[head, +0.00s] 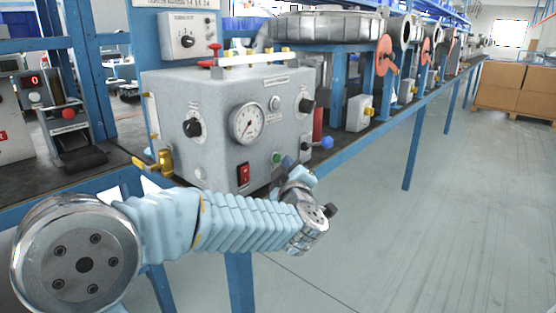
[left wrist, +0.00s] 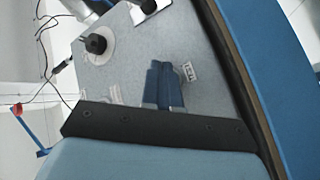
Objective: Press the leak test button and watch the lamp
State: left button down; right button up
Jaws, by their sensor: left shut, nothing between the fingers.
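The grey test box (head: 217,92) stands on the bench with a round gauge (head: 247,124) on its front. A small green button (head: 277,158) shows low on the right of that front. A pale round fitting (head: 274,103) sits above it; I cannot tell whether it is the lamp, and it shows no glow. My left gripper (head: 284,167) is shut and empty, close to the green button. In the left wrist view its blue fingers (left wrist: 163,84) lie together in front of the grey panel, beside a small label (left wrist: 188,72). The button is not visible there, and contact cannot be told.
The blue bench edge (head: 370,141) runs below. The floor (head: 430,230) at right is clear.

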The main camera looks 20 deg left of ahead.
pick_arm(q)
jog(key=shift+w+a, duration=0.2)
jog(key=shift+a, duration=0.35)
dwell(0.8)
jog(key=shift+d, duration=0.1)
jog(key=shift+s+d, duration=0.25)
jog(key=shift+d, duration=0.4)
jog(key=shift+s+d, duration=0.3)
jog(key=shift+d, duration=0.5)
jog(key=shift+s+d, duration=0.3)
jog(key=shift+d, duration=0.45)
jog(key=shift+s+d, duration=0.3)
jog(key=shift+d, duration=0.5)
